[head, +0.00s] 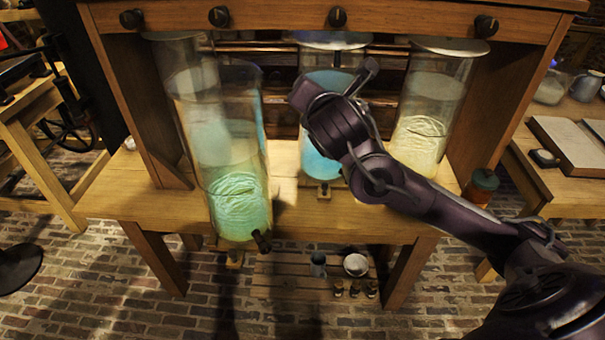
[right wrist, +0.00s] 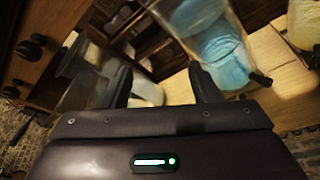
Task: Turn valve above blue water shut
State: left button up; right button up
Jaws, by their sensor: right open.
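The blue water stands in the middle glass jar (head: 325,80), behind my right arm, which hides part of it. The jar also shows in the right wrist view (right wrist: 215,45). A dark round valve knob (head: 337,16) sits on the wooden beam above this jar. My right gripper (head: 362,78) is in front of the blue jar, below that knob and apart from it. In the right wrist view, its two fingers (right wrist: 159,70) are spread with nothing held between them. My left gripper is not in view.
Similar knobs sit on the beam at the left (head: 219,16) and right (head: 486,26). A jar with green liquid (head: 238,200) stands front left, with a spigot (head: 262,242). A jar with yellowish liquid (head: 420,140) stands right. A side table (head: 550,185) is at far right.

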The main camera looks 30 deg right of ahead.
jog(key=s+a+f+m+g+y, duration=0.1)
jog(key=s+a+f+m+g, duration=0.1)
jog(key=f, duration=0.4)
jog(key=s+a+f+m+g+y, duration=0.1)
jog(key=s+a+f+m, duration=0.2)
jog(key=f+m, duration=0.2)
jog(key=shift+s+a+f+g+y, duration=0.15)
jog(key=shift+a+f+g+y, duration=0.2)
jog(key=shift+f, duration=0.95)
